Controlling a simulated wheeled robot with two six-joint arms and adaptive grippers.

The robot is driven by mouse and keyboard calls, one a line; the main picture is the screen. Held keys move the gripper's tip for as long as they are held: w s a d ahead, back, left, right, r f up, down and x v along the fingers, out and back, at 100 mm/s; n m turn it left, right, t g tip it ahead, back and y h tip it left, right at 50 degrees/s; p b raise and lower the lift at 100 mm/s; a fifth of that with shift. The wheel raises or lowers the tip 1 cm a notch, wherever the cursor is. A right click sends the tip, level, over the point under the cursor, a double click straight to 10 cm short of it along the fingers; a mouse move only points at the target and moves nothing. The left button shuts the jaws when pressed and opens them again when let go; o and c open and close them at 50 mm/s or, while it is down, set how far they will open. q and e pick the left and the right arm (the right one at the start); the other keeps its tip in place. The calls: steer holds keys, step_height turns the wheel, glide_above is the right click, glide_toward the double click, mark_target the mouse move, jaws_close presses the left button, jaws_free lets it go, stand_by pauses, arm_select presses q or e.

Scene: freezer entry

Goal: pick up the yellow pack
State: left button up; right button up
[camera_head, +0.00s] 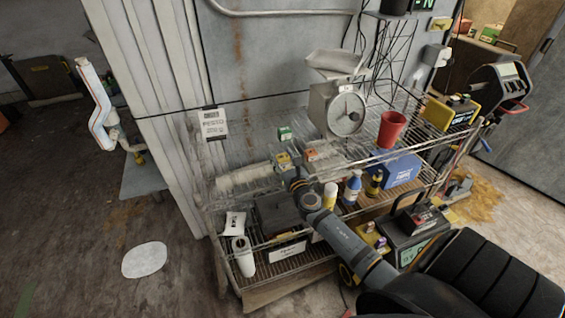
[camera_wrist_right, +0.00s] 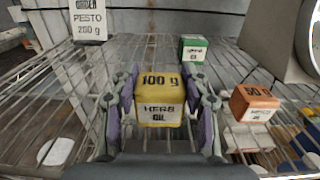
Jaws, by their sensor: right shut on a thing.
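The yellow pack (camera_wrist_right: 158,95), with "100 g" on its yellow top and a pale label on its front, sits between the fingers of my right gripper (camera_wrist_right: 166,108). Both fingers are closed against its sides. In the head view the yellow pack (camera_head: 283,158) shows small over the top wire shelf (camera_head: 235,158), just beyond my right gripper (camera_head: 290,170). I cannot tell whether its underside touches the shelf. My left gripper is not in view.
An orange "50 g" pack (camera_wrist_right: 254,104) is close to the right, and a green pack (camera_wrist_right: 193,48) is behind. A pesto card (camera_wrist_right: 88,20) is at the back left. A scale (camera_head: 338,108) and a red cup (camera_head: 391,130) stand to the right on the shelf.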

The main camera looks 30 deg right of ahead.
mark_target(282, 156)
steer(key=shift+c, duration=1.3)
steer(key=shift+r, duration=0.1)
steer(key=shift+r, duration=0.25)
step_height(282, 156, up, 3)
steer(key=p, duration=0.2)
steer(key=shift+p, duration=0.3)
steer(key=s+a+r+p, duration=0.2)
steer(key=s+r, duration=0.7)
steer(key=s, duration=0.5)
steer(key=shift+p, duration=0.3)
